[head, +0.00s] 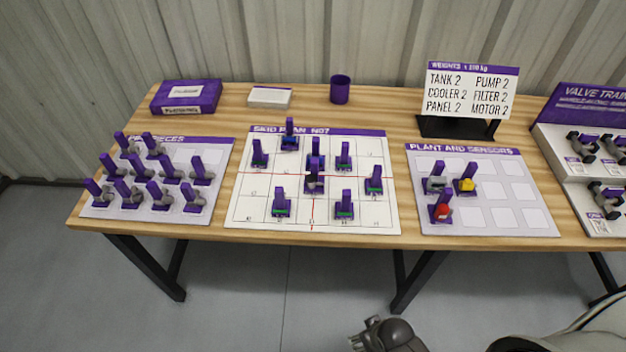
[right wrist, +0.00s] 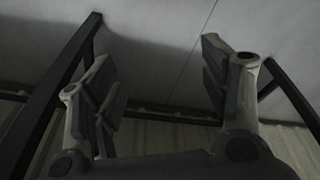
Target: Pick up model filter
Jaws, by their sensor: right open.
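No piece carries a readable filter label, so I cannot tell which one is the model filter. On the plant and sensors board (head: 480,222) stand a grey piece (head: 435,183), a yellow piece (head: 467,185) and a red piece (head: 442,210), each with an upright purple tab. More purple-tabbed models, such as a blue one (head: 290,141), stand on the skid plan board (head: 245,212). My right gripper (head: 368,335) is low in front of the table, apart from every piece. In the right wrist view its fingers (right wrist: 160,88) are spread and empty. My left gripper is out of view.
The wooden table (head: 405,240) has dark legs. A pipe pieces board (head: 215,150) is at left, a weights sign (head: 472,90) and purple cup (head: 340,89) at the back. A purple box (head: 186,97) and white box (head: 269,97) are back left; a valve rack (head: 590,125) is right.

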